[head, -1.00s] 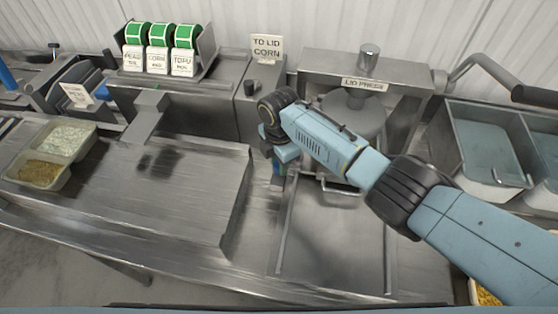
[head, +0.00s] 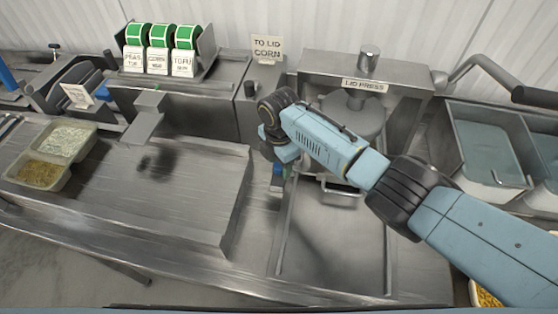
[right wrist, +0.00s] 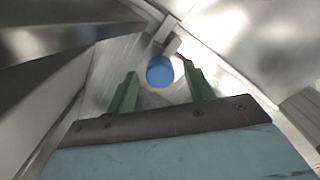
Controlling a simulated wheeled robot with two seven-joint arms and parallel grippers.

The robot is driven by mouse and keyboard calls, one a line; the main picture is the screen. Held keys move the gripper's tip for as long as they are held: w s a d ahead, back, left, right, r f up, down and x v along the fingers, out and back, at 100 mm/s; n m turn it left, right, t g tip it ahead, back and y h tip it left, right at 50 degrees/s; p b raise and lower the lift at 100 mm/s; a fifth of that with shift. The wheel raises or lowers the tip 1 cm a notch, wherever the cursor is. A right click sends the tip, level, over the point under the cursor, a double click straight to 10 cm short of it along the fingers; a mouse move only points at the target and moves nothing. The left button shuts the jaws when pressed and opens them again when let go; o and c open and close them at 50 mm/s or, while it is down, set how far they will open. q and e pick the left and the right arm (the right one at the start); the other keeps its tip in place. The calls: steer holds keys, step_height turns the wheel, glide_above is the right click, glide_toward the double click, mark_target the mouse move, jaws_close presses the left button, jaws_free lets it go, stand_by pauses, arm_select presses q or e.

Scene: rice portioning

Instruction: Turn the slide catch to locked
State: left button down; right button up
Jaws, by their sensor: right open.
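The slide catch shows a round blue knob (right wrist: 159,72) in the right wrist view. The knob sits at the end of a metal slot or bar, between the raised deck and the lid press slide. My right gripper (right wrist: 160,86) is open, with its two green fingers on either side of the knob and apart from it. In the head view the right gripper (head: 280,170) points down at the gap left of the press tray and is mostly hidden by my wrist. Whether the catch is locked cannot be told. My left gripper is not in view.
The lid press (head: 362,85) stands behind my right arm, with a flat metal slide (head: 335,250) in front of it. A two-part food tray (head: 65,128) sits at the left of the deck. Label rolls (head: 160,36) stand at the back. Sinks (head: 490,135) are at right.

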mark_target(279, 166)
steer(key=shift+r, duration=0.15)
step_height(279, 166, up, 13)
stand_by(0.4)
stand_by(0.4)
